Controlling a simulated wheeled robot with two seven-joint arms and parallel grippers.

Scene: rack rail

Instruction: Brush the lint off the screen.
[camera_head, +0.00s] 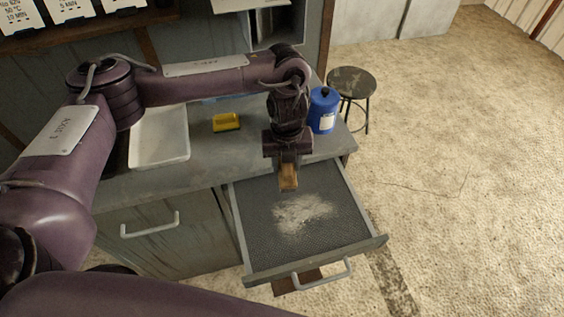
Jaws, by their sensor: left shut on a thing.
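The screen (270,235) is a dark mesh in a grey frame, pulled out like a drawer from the cabinet front. A pale patch of lint (302,212) lies on its middle. My left gripper (288,172) points down over the back part of the screen. It is shut on a brown brush (288,183), whose lower end is just behind the lint. I cannot tell whether the brush touches the mesh. My right gripper is not in view.
On the grey worktop are a white tray (160,150), a yellow sponge-like block (227,122) and a blue bottle (323,110). A round stool (352,82) stands behind on the right. The floor right of the drawer is clear.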

